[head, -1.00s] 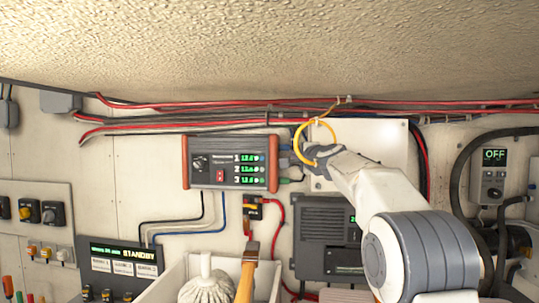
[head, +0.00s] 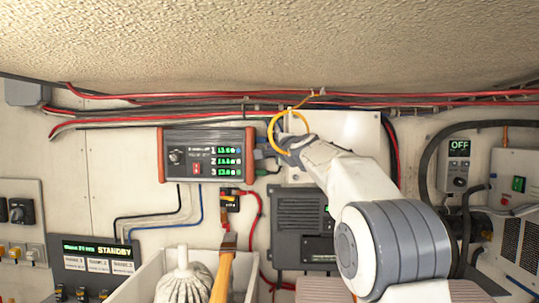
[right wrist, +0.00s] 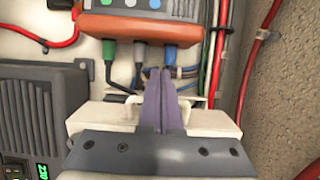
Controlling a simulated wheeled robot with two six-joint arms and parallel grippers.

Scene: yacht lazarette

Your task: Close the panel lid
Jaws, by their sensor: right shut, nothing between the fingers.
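A flat white panel (head: 345,132), which looks like the panel lid, is on the wall right of centre in the head view. My right forearm and gripper hide part of it. I cannot tell how far it stands from the wall. My right gripper (head: 283,147) is at the panel's left edge, by the lower part of a yellow ring (head: 273,133). In the right wrist view its dark fingers (right wrist: 159,75) are together and empty, pointing toward plugs under an orange-and-grey device (right wrist: 140,22). I cannot tell whether they touch the panel. My left gripper is out of view.
The orange-ended meter box (head: 205,155) is left of my right gripper, with cables below it. Red and black cables (head: 190,100) run above. A grey ribbed unit (head: 303,222) is below the panel. A white bin (head: 144,280) with a brush and a wooden handle stands at the bottom.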

